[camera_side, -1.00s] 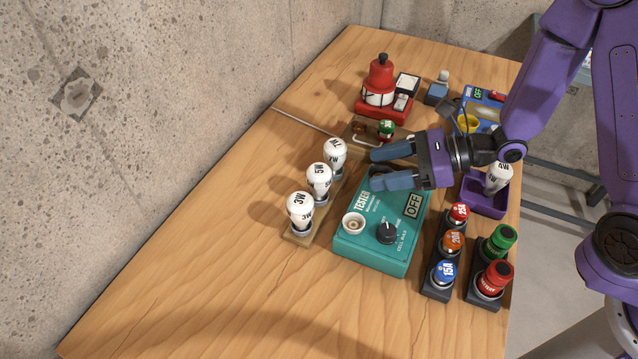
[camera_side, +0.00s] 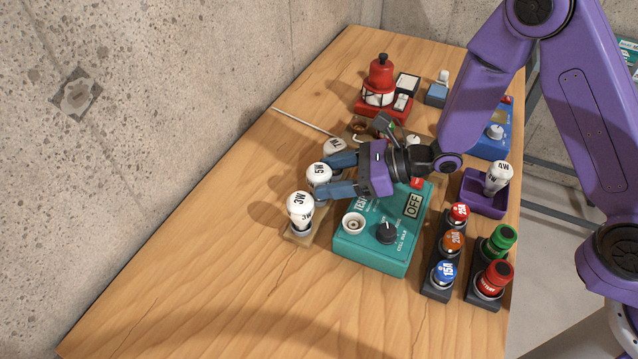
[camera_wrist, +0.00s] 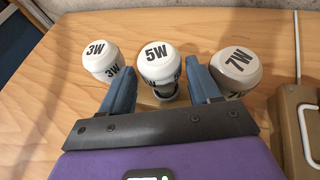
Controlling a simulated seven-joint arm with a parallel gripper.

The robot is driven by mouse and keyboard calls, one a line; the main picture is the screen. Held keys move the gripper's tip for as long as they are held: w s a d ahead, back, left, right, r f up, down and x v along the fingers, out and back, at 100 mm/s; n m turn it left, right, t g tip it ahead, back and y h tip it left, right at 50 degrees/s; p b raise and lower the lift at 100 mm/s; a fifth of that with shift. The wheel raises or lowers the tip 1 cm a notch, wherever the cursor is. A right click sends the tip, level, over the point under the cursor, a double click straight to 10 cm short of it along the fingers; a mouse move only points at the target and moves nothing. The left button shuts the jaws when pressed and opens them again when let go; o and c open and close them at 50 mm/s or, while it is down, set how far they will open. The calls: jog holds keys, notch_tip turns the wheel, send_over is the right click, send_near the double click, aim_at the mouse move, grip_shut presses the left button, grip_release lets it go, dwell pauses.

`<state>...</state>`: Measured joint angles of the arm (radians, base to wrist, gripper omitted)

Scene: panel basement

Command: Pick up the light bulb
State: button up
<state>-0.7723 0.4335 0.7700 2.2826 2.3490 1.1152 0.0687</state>
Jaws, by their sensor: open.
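Three white bulbs stand upright in a row on a wooden strip (camera_side: 296,238). They are the 3W bulb (camera_side: 299,208), the 5W bulb (camera_side: 319,174) and the 7W bulb (camera_side: 333,149). A 4W bulb (camera_side: 498,176) leans in a purple holder (camera_side: 484,203) at the right. My gripper (camera_side: 332,174) is open, with its blue fingers reaching toward the row. In the wrist view the 5W bulb (camera_wrist: 159,69) shows between the fingers, the 3W bulb (camera_wrist: 104,60) left of them and the 7W bulb (camera_wrist: 237,66) right. The 5W bulb's lower part is partly hidden in the side view.
A teal tester (camera_side: 372,247) marked OFF stands just right of the row, partly under my gripper. Fuse holders (camera_side: 440,282) stand at the right front. A red lamp (camera_side: 379,82) stands at the back. The table's left front is clear.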

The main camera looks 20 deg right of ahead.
aim_at(311, 178)
jog(key=shift+x, duration=2.15)
jog(key=shift+r, duration=0.1)
jog(key=c, duration=0.7)
jog(key=shift+r, duration=0.1)
